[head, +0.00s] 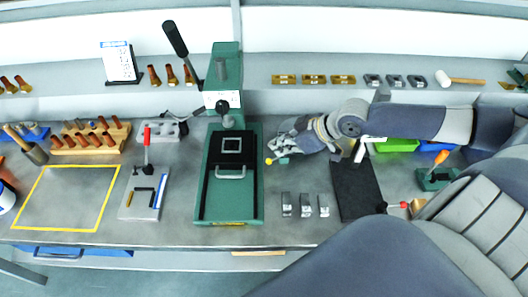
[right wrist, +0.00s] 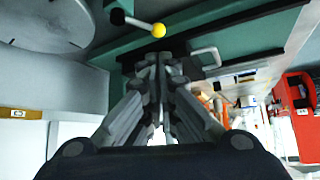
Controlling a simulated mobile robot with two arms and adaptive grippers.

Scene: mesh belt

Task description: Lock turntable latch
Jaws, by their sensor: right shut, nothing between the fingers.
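A yellow ball knob (head: 268,160) shows just right of the green press base (head: 248,203). In the right wrist view the yellow knob (right wrist: 158,30) sits on a short metal lever (right wrist: 138,22) with a black end (right wrist: 117,16). I take this lever for the latch; its locked state cannot be told. My right gripper (head: 276,150) is beside the knob. In the right wrist view its fingers (right wrist: 158,58) are shut and empty, with the tips just below the knob in the picture. Whether they touch it is unclear. My left gripper is not in view.
The press has a black plate (head: 232,146) and a metal handle (head: 231,174). Several small metal blocks (head: 305,205) and a black mat (head: 357,190) lie to its right. A red-handled clamp (head: 147,140) stands to the left. Bare table lies in front of the gripper.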

